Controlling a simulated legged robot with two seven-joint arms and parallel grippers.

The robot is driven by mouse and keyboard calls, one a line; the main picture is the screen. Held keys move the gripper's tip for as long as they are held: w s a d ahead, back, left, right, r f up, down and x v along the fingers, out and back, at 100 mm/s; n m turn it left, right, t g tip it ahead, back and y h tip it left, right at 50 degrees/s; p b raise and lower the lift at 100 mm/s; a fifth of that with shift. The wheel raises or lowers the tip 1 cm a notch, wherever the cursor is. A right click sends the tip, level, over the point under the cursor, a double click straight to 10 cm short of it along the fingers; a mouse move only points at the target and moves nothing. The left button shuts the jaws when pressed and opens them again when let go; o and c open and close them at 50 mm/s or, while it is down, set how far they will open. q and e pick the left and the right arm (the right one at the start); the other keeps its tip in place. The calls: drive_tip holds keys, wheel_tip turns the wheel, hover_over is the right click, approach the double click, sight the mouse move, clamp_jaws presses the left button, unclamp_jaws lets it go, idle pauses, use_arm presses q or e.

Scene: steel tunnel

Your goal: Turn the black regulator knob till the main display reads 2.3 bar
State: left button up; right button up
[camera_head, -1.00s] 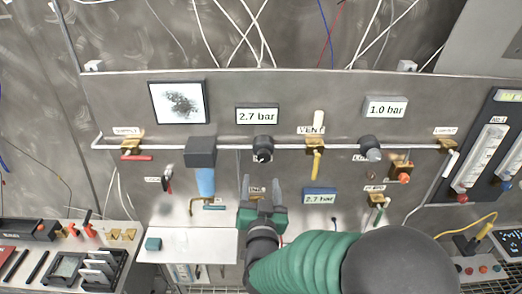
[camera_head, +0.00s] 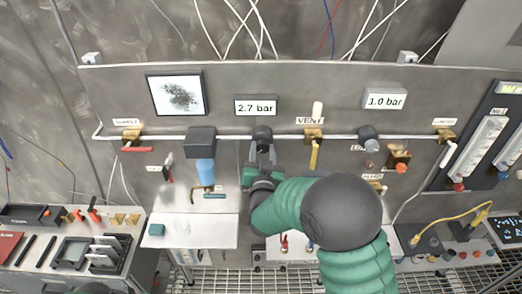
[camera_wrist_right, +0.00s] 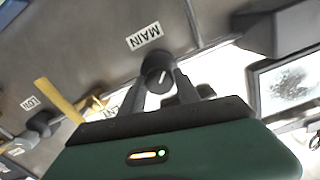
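The black regulator knob (camera_head: 262,133) sits on the pipe along the panel, below the main display (camera_head: 256,107), which reads 2.7 bar. In the right wrist view the knob (camera_wrist_right: 157,72) has a white pointer line and stands beside a MAIN label (camera_wrist_right: 145,36). My right gripper (camera_head: 262,152) is open just below the knob in the head view. In the right wrist view its fingers (camera_wrist_right: 158,84) lie on either side of the knob's near edge; I cannot tell whether they touch it. My left gripper is not in view.
A yellow-handled VENT valve (camera_head: 314,150) is right of the knob, and a blue filter bowl (camera_head: 205,172) under a dark housing is left. A second display (camera_head: 385,99) reads 1.0 bar. A white shelf (camera_head: 190,230) stands below. My arm hides the lower panel.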

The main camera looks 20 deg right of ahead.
drive_tip(key=shift+d+r, duration=0.1)
drive_tip(key=shift+d, duration=0.05)
drive_tip(key=shift+c, duration=1.2)
drive_tip(key=shift+d, duration=0.1)
clamp_jaws()
drive_tip(key=shift+a, duration=0.3)
drive_tip(key=shift+d+n+b, duration=0.15)
drive_tip(key=shift+n+b, duration=0.5)
drive_tip(key=shift+n, duration=1.65)
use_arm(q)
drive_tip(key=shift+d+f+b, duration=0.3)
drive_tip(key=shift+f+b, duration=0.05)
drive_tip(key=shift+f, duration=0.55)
use_arm(e)
drive_tip(key=shift+r+n, duration=0.15)
drive_tip(key=shift+n, duration=1.05)
